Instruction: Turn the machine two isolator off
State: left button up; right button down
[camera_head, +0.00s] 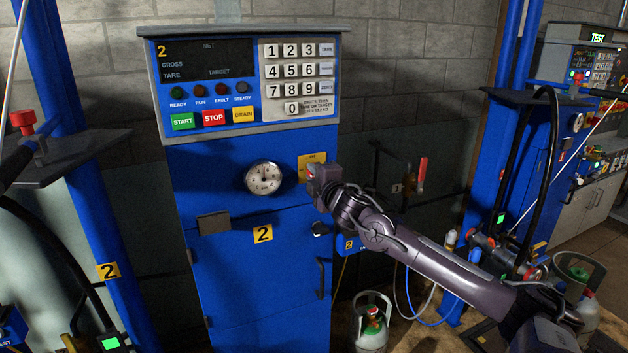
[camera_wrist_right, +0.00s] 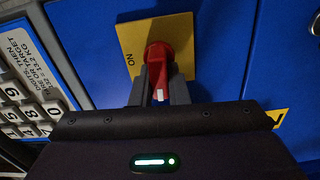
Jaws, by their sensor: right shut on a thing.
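The machine two isolator is a red rotary knob (camera_wrist_right: 168,62) on a yellow plate (camera_head: 309,160). It sits on the blue cabinet front, right of the round dial gauge. "ON" is printed on the plate, left of the knob in the wrist view. A white mark on the knob's handle points toward my gripper there. My right gripper (camera_head: 314,182) is at the plate, with its two fingers shut on either side of the red handle. The gripper hides much of the knob in the head view. My left gripper is not in view.
Above the isolator is machine two's control panel (camera_head: 205,135), with START, STOP and a keypad; its display (camera_head: 205,62) is dark. The round gauge (camera_head: 263,177) is just left. A red-handled valve (camera_head: 422,170) and a gas cylinder (camera_head: 372,325) are right of the cabinet.

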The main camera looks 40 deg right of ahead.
jog(key=shift+f+n, duration=0.1)
jog(key=shift+n, duration=0.4)
jog(key=c, duration=1.4)
grip_release()
jog(key=shift+s, duration=0.1)
jog(key=shift+s+a+f+b, duration=0.1)
jog(key=shift+s+b, duration=0.3)
jog(key=v, duration=0.7)
jog(key=shift+b, duration=0.4)
